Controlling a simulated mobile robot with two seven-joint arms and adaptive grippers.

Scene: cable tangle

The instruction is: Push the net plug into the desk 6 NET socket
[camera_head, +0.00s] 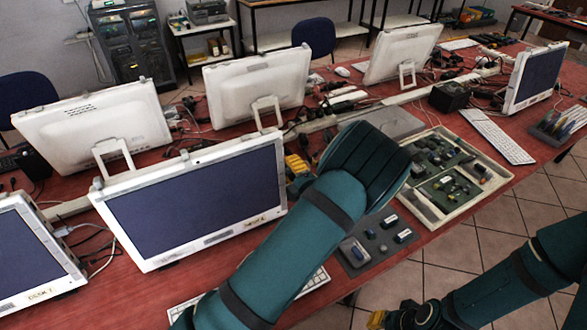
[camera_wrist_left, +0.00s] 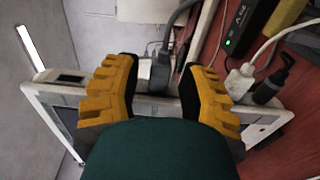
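My left gripper (camera_head: 298,172) is behind the front middle monitor, partly hidden by my own forearm. In the left wrist view its two yellow fingers (camera_wrist_left: 160,64) stand apart. A grey plug with a thick grey cable (camera_wrist_left: 163,66) shows between them, with a gap to the left finger; whether it touches the right finger I cannot tell. I cannot tell for sure whether it is the net plug. The desk 6 NET socket is not identifiable in either view. My right gripper (camera_head: 378,319) is at the bottom edge, mostly hidden, and seems to hold nothing.
A front monitor (camera_head: 195,200) stands left of my left arm. In the wrist view a black strip with a green light (camera_wrist_left: 243,30), a white plug (camera_wrist_left: 239,80) and a black plug (camera_wrist_left: 272,84) lie right of the fingers. A tray of circuit boards (camera_head: 490,188) lies to the right.

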